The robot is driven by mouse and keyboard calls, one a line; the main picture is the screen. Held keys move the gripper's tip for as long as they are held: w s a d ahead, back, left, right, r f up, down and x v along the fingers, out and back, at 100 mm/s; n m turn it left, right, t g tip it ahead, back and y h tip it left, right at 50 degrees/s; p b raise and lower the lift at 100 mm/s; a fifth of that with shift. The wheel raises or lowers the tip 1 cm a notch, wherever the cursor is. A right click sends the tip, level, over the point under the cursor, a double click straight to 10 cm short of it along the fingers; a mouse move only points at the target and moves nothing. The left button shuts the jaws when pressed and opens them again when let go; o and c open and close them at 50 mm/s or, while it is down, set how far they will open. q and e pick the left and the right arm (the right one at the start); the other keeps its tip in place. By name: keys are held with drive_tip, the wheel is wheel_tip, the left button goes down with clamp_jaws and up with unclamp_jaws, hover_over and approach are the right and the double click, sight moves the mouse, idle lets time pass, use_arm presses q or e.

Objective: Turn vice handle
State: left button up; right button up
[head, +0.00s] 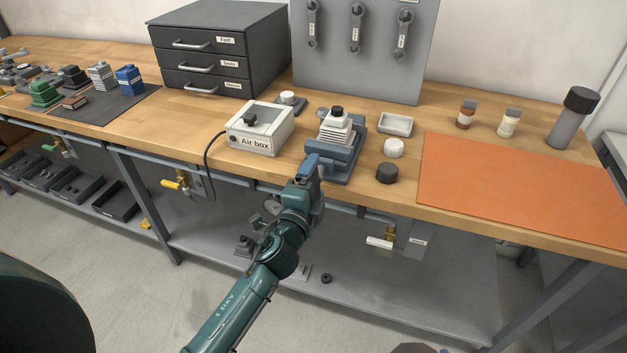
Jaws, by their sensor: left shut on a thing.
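The blue-grey vice (349,160) stands at the front edge of the wooden bench, just right of the air box. A white ribbed part with a black cap (337,127) sits upright in its jaws. My left gripper (311,168) reaches up from below to the front left of the vice. It is shut at the vice's front, where the handle would be. The gripper covers the handle, so its angle cannot be seen. My right gripper is not in view.
The white air box (260,128) with its black cable stands close left of the vice. A black knob (387,173), a white round piece (393,148) and a small tray (395,124) lie close right. An orange mat (520,185) lies clear. A yellow-handled valve (175,184) hangs below the bench.

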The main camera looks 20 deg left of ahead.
use_arm(q)
drive_tip(key=m+p, duration=0.1)
drive_tip(key=m, duration=0.5)
drive_tip(key=shift+r+m, duration=0.15)
drive_tip(key=shift+m, duration=0.15)
drive_tip(key=shift+m+p, duration=0.3)
drive_tip(key=shift+m, duration=0.6)
drive_tip(key=m+p, duration=0.1)
drive_tip(key=m, duration=0.1)
drive_tip(key=shift+m, duration=1.2)
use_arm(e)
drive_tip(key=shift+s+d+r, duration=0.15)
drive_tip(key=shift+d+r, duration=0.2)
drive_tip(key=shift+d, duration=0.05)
use_arm(q)
drive_tip(key=o, duration=0.9)
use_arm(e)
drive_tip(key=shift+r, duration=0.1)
